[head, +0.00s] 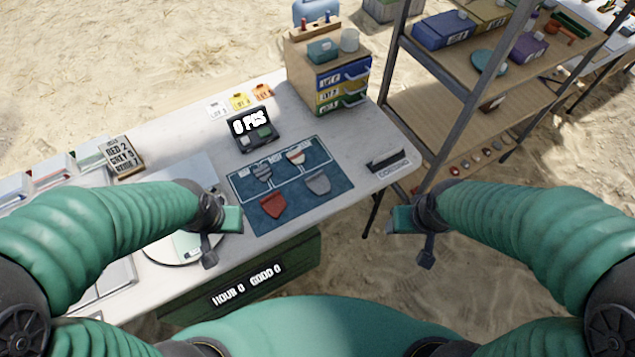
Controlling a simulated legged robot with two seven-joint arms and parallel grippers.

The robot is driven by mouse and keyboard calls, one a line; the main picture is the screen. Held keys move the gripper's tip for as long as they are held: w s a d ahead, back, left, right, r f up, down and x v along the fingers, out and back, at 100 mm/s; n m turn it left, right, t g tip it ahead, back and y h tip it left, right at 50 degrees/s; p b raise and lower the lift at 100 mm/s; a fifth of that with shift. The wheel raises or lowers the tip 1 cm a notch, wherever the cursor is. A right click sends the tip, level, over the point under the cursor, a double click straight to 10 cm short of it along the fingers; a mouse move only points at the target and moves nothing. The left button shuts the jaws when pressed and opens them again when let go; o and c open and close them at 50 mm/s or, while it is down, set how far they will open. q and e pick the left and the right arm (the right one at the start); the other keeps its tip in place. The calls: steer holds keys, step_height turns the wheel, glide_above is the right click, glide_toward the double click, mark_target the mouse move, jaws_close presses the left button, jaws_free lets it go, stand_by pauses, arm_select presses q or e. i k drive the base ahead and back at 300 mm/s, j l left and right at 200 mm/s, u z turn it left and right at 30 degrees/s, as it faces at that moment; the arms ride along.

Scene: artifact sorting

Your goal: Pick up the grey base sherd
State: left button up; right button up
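A plain grey sherd (318,182) lies on the right part of the blue mat (338,194) on the table; it looks like the grey base sherd. A grey striped sherd (262,172), a red-and-pale sherd (296,157) and a red sherd (273,206) lie on the same mat. My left gripper (221,232) is over the table, left of the mat, and holds nothing that I can see. My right gripper (412,232) is off the table's right edge, right of the grey sherd and apart from it. Their finger gaps are not clear.
A dark display (252,134) stands behind the mat. A drawer cabinet (310,62) stands at the table's back. A dark slotted holder (388,163) sits at the right edge. A metal shelf (440,110) stands beyond. A round white plate (165,255) lies left of the mat.

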mark_target(319, 184)
steer(key=u, duration=1)
steer(key=l+u, duration=0.95)
steer(key=u, duration=0.2)
steer(key=k+l+u, duration=0.15)
steer(key=l+u, duration=0.25)
steer(key=k+l, duration=0.2)
steer(key=l, duration=0.15)
steer(key=k+l+u, duration=0.1)
steer(key=l, duration=0.3)
steer(key=k, duration=0.1)
